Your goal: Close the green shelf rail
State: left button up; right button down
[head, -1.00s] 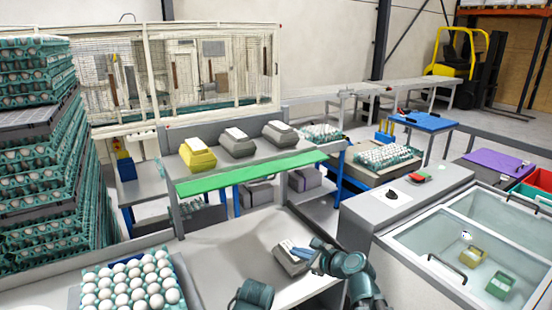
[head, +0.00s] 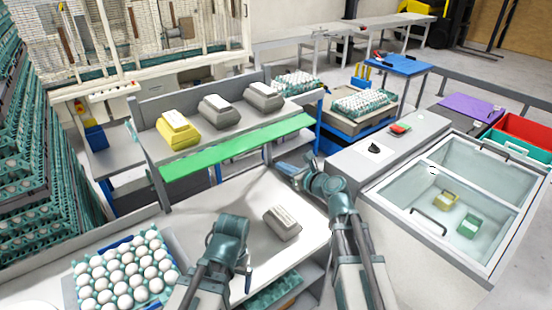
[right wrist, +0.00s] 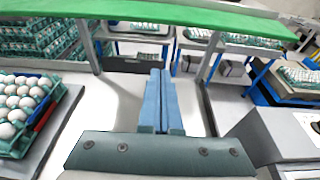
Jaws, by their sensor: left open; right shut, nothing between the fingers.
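The green shelf rail (head: 235,147) runs along the front of the grey shelf, its wide face showing as a slanting board. It also crosses the top of the right wrist view (right wrist: 180,14). My right gripper (head: 284,168) is shut and empty, below and in front of the rail's right half. In the right wrist view its blue fingers (right wrist: 160,80) lie side by side, pointing toward the space under the rail, apart from it. My left gripper (head: 238,252) is low over the bench, left of the grey carton and well short of the rail; its fingers are mostly hidden.
A yellow carton (head: 178,130) and two grey ones stand on the shelf behind the rail. A grey carton (head: 282,223) lies on the bench (head: 190,220) between my arms. An egg tray (head: 160,246) is at left. A glass-topped cabinet (head: 395,205) stands at right.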

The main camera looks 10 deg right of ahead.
aim_at(260, 149)
jog(key=w+a, duration=0.1)
jog(key=w, duration=0.1)
jog(key=w+a, duration=0.1)
jog(key=w, duration=0.1)
jog(key=w+a+r+p, duration=0.1)
jog(key=w+a, duration=0.1)
jog(key=w, duration=0.1)
jog(key=shift+w+a, duration=0.1)
jog(key=shift+r+p, duration=0.35)
jog(key=shift+p, duration=0.2)
jog(key=shift+r, duration=0.1)
jog(key=shift+r+p, duration=0.25)
jog(key=shift+p, duration=0.05)
